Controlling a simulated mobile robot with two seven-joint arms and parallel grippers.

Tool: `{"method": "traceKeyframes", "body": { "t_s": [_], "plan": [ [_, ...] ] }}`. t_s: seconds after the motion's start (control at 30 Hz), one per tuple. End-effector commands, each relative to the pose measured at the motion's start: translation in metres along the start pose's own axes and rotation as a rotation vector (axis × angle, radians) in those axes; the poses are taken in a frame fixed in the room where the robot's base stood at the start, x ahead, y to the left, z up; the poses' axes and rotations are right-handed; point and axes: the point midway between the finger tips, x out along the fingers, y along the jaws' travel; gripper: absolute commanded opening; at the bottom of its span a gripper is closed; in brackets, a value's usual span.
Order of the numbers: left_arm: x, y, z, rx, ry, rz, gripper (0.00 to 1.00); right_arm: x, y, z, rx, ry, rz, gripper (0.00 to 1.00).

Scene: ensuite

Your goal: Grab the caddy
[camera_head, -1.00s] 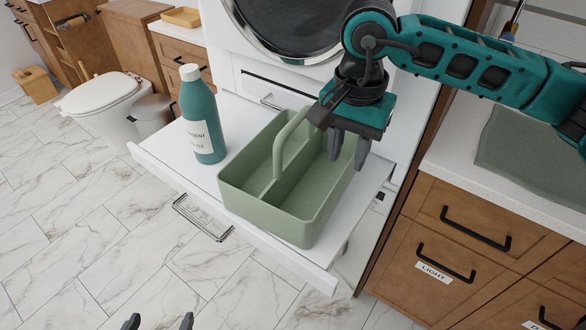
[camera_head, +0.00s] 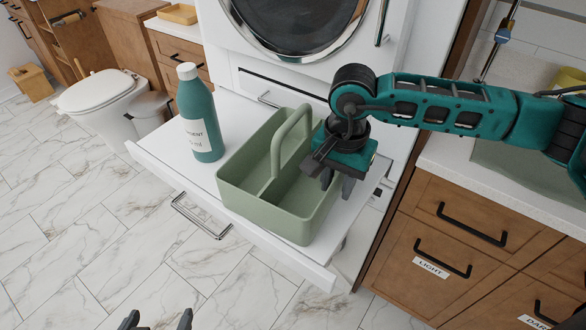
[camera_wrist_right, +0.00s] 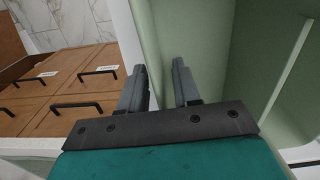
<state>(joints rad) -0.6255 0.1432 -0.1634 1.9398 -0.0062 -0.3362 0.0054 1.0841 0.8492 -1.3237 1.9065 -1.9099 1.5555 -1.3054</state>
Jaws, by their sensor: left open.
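The green caddy (camera_head: 262,205) stands upright on the white pull-out shelf, with a raised handle (camera_head: 277,150) along its central divider. My right gripper (camera_head: 337,184) is at the caddy's right wall, pointing down. In the right wrist view its fingers (camera_wrist_right: 158,85) are apart, with the caddy's wall (camera_wrist_right: 150,40) between them: one finger outside, one inside. Whether either finger touches the wall cannot be told. My left gripper (camera_head: 158,321) is open and empty at the bottom edge of the head view, away from the caddy; only its fingertips show.
A teal detergent bottle (camera_head: 199,115) stands left of the caddy on the white shelf (camera_head: 165,150). A white front-loading machine (camera_head: 395,75) rises behind. Wooden drawers (camera_head: 450,235) stand close on the right. The marble floor at the front left is clear.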

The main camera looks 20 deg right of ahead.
Motion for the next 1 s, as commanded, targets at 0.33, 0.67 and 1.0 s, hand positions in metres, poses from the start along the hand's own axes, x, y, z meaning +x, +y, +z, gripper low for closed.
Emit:
{"method": "traceKeyframes", "body": {
  "t_s": [0.33, 0.67, 1.0],
  "plan": [
    [0.0000, -0.0005, -0.0001, 0.000, 0.000, -0.001, 1.00, -0.0005, -0.0002, 0.0002, 0.000, 0.000, 0.000, 0.00],
    [-0.0001, -0.0007, -0.0003, 0.000, 0.001, -0.002, 1.00, -0.0007, -0.0003, 0.0001, 0.000, 0.000, 0.000, 0.00],
    [0.0010, -0.0006, 0.0010, 0.000, 0.001, -0.001, 1.00, -0.0038, -0.0013, 0.0015, -0.001, 0.000, -0.004, 0.00]
  ]
}}
